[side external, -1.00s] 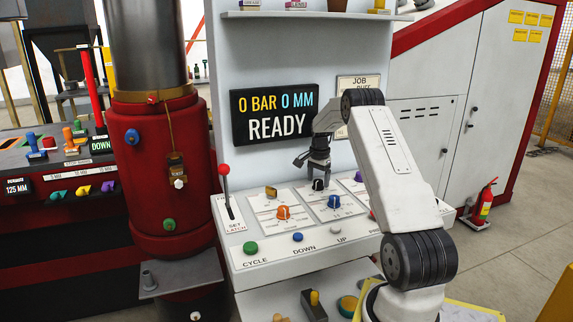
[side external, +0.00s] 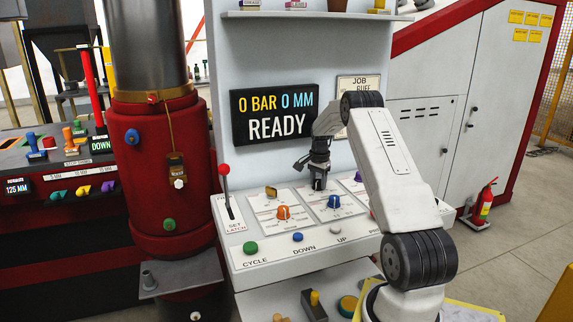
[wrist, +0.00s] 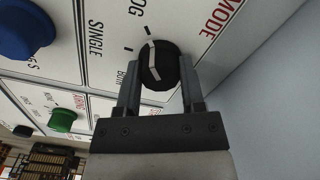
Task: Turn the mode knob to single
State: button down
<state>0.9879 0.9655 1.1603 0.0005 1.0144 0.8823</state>
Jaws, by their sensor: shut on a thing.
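The mode knob (wrist: 160,66) is black with a white pointer line, on a white panel marked MODE in red. In the wrist view it sits between the two fingers of my gripper (wrist: 160,76). The fingers are shut on its sides. I cannot tell surely which word the pointer marks. In the side view my gripper (side external: 318,185) points down at the panel and hides most of the knob.
A blue knob (wrist: 25,28) and a green knob (wrist: 62,120) are near in the wrist view. In the side view, an orange knob (side external: 283,212) and a blue knob (side external: 334,201) stand close by. The display (side external: 275,114) reads READY, 0 BAR, 0 MM.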

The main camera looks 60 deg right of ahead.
aim_at(318, 181)
jog(key=n, duration=0.9)
jog(key=shift+n, duration=0.4)
dwell(0.5)
jog(key=shift+c, duration=1)
grip_release()
jog(key=shift+r, duration=0.1)
jog(key=shift+r, duration=3.85)
